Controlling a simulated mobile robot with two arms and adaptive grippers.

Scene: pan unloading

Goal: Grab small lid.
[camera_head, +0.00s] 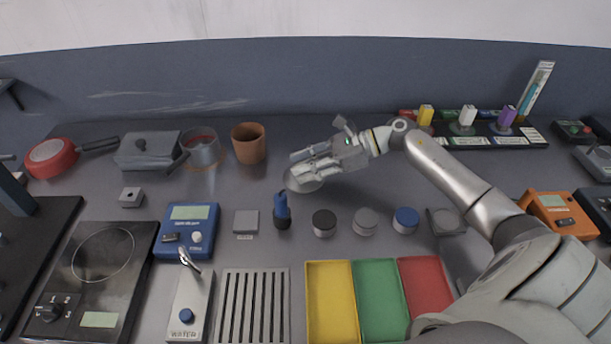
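A grey round disc that looks like the small lid (303,185) is on the dark counter, just right of the middle-left pots. My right gripper (293,165) reaches in from the right and is directly over it, hiding much of its top. The two fingers point left with a narrow gap between them. Whether they hold a knob or are just above the lid is hidden. My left gripper is not in view.
A brown cup (249,144), a metal pot (201,150) and a grey lidded pan (150,150) stand to the left. A blue-handled tool (282,209) and small round discs are in front. Yellow (331,300), green and red trays lie nearer.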

